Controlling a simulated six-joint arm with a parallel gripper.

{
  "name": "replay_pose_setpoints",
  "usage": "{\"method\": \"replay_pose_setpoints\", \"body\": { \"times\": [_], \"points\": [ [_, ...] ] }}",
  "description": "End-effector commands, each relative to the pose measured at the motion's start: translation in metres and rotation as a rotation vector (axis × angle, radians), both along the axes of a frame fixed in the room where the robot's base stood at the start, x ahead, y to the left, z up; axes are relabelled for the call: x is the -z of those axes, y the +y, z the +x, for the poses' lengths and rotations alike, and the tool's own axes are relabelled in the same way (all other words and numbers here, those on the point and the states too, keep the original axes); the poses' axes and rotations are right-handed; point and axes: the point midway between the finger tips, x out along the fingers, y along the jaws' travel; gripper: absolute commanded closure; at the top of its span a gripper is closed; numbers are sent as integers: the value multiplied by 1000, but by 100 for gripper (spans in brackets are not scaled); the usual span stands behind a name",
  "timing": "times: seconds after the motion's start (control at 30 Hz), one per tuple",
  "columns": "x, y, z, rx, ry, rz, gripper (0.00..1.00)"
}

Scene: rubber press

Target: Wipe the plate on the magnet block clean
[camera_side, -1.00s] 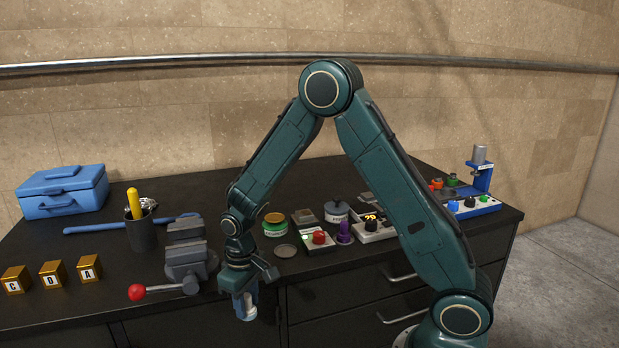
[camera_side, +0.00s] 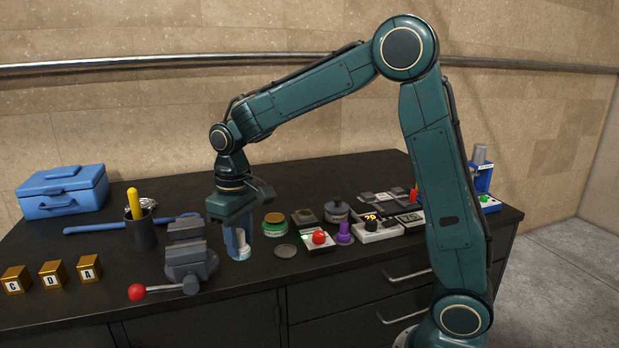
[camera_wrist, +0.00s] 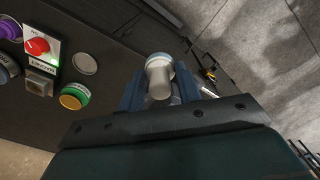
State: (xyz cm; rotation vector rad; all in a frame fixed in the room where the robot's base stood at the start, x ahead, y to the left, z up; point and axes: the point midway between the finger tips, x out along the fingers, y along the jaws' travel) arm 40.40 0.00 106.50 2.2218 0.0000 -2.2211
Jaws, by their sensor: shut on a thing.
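My gripper (camera_side: 238,246) is shut on a pale grey-white cylindrical piece (camera_side: 242,252) with a bluish rim. The piece also shows between both fingers in the wrist view (camera_wrist: 159,80). My gripper points down over the front of the bench, just right of the vise; whether the piece touches the bench top I cannot tell. A small dark block with a flat square top (camera_side: 305,216) sits behind the box with a red knob (camera_side: 320,238). It may be the magnet block with its plate, but I cannot be sure. Marks on the plate are too small to tell.
A grey vise (camera_side: 187,258) with a red-ended handle stands left of my gripper. A green jar with an orange lid (camera_side: 273,222) and a flat grey disc (camera_side: 285,251) lie to its right. A purple knobbed piece (camera_side: 345,233) stands further right.

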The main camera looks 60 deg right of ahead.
Motion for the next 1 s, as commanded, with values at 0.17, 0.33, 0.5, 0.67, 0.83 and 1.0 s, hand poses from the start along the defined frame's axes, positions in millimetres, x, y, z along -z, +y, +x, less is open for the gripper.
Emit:
{"method": "replay_pose_setpoints", "body": {
  "times": [0.17, 0.33, 0.5, 0.67, 0.83, 1.0],
  "points": [
    [-36, 0, 0, 0, -4, 0, 84],
    [-60, -3, 2, 8, -2, 0, 84],
    [-60, -31, 17, 92, 1, 0, 84],
    [-61, -64, 32, 186, 1, 0, 84],
    [-62, -114, 47, 316, 1, 0, 84],
    [-62, -171, 56, 457, 0, 0, 84]
  ]
}}
